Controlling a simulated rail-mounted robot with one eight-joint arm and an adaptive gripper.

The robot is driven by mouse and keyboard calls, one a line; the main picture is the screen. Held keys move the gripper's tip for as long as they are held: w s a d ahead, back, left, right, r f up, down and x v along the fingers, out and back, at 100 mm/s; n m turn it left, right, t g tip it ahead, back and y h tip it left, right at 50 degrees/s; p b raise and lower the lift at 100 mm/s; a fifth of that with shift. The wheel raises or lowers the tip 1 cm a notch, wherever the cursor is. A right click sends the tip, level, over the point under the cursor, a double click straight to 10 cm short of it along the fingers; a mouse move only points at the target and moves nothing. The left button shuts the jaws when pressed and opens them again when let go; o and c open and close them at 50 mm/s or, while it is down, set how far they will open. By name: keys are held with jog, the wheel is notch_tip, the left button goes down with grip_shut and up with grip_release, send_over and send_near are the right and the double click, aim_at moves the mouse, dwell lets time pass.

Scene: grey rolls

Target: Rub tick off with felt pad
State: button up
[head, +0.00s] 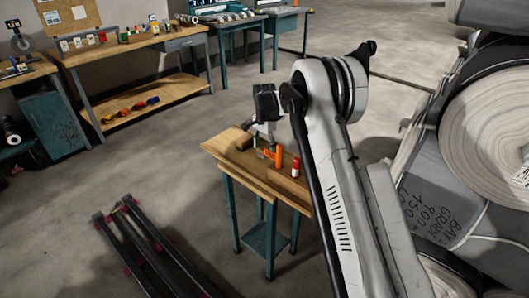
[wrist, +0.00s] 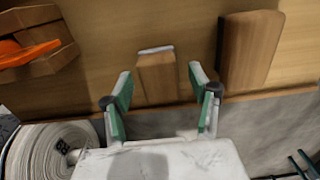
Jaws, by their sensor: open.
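In the wrist view my gripper (wrist: 160,76) has its two green-lined fingers spread apart with nothing held between them. A small wooden block with a pale grey strip along its far edge (wrist: 157,77), which looks like the felt pad, lies on the table between and beyond the fingertips. I cannot tell how far below them it is. In the head view my gripper hangs over the small wooden-topped table (head: 222,150), partly hidden by my arm.
A larger wooden block (wrist: 250,50) lies right of the pad. An orange object (wrist: 25,50) rests in a wooden holder at left. An orange cylinder (head: 278,157) and a red-and-white one (head: 295,168) stand on the table. Dark rails (head: 140,245) lie on the floor at left.

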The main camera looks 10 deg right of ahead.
aim_at(264, 146)
jog(key=c, duration=1.2)
jog(key=shift+c, duration=0.2)
jog(key=shift+r, duration=0.4)
notch_tip(264, 146, up, 4)
jog(key=shift+f+p, duration=0.25)
jog(key=shift+p, duration=0.1)
jog(key=s+a+r, duration=0.6)
jog(key=s+a, duration=0.1)
jog(key=a, duration=0.2)
jog(key=shift+a+r+p, duration=0.15)
jog(key=shift+r+p, duration=0.15)
jog(key=shift+p, duration=0.1)
jog(key=o, duration=0.6)
jog(key=c, duration=0.4)
jog(key=shift+r+p, duration=0.6)
jog(key=shift+r, duration=0.9)
